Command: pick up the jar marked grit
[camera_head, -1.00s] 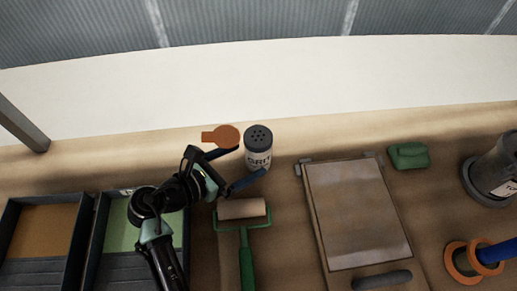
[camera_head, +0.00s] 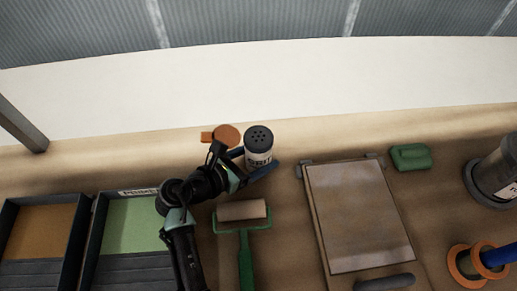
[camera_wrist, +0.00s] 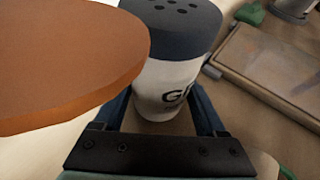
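The jar marked grit (camera_head: 258,155) stands upright on the bench, white with a dark, holed lid. In the wrist view the jar (camera_wrist: 165,85) stands between my two fingers. My gripper (camera_head: 250,165) is around the jar's lower body, with one finger on each side. The fingers are apart; a small gap seems to show at the right finger, and I cannot tell if the left one touches. In the wrist view my gripper (camera_wrist: 160,110) is partly hidden by an orange disc at the upper left.
The orange disc with a tab (camera_head: 226,136) is just left of the jar; it looms large in the wrist view (camera_wrist: 65,60). A paint roller (camera_head: 241,211) lies in front. A framed board (camera_head: 358,215), a green block (camera_head: 410,157) and trays (camera_head: 139,222) are around.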

